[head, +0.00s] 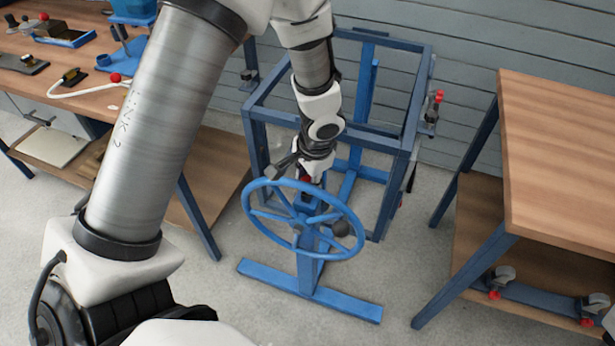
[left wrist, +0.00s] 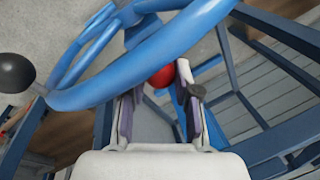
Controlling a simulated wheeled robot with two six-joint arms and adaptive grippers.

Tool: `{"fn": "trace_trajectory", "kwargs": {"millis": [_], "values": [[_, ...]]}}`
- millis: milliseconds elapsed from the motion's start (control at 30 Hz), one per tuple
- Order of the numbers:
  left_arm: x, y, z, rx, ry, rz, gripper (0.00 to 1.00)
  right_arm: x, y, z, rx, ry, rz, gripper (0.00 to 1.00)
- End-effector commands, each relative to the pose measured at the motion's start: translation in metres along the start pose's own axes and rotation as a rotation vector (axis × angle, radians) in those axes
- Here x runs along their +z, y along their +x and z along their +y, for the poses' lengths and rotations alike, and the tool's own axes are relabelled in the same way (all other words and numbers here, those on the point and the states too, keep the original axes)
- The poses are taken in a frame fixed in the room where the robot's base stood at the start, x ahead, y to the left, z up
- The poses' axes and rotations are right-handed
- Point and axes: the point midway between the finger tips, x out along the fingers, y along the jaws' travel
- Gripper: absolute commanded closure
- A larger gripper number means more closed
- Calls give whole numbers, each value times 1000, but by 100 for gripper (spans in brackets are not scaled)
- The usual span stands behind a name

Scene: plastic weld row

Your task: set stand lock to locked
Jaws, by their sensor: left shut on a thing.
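The blue stand (head: 311,272) carries a large blue handwheel (head: 354,218) and stands upright on the floor. The stand lock shows as a red knob (head: 306,181) behind the wheel's rim, near the top of the post. My left gripper (head: 308,177) reaches down behind the wheel and is shut on the red knob. In the left wrist view the red knob (left wrist: 162,76) sits between the fingers of my left gripper (left wrist: 160,82), partly hidden by the wheel rim (left wrist: 150,62). The lock's lever and its setting are hidden. My right gripper is not in view.
A blue frame (head: 258,150) stands close behind the wheel. A dark ball knob (head: 339,228) sits by the wheel's right side. A workbench (head: 560,150) is at right, another bench (head: 75,95) with tools at left. Floor in front of the stand is clear.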

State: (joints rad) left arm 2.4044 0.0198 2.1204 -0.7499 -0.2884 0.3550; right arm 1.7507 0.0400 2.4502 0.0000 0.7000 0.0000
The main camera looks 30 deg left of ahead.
Motion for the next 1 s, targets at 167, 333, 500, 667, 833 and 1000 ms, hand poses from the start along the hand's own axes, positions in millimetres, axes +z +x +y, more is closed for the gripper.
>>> {"fn": "trace_trajectory", "kwargs": {"millis": [167,333,500,667,833,1000], "values": [[0,14,3,1,0,1,100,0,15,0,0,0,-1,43],[0,13,3,2,0,-1,100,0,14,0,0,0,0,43],[0,13,3,2,0,-1,57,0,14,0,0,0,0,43],[0,12,3,1,0,0,57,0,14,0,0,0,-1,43],[-1,-3,2,-3,-2,2,57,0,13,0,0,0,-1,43],[-1,-44,2,-4,-2,4,57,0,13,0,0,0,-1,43]]}}
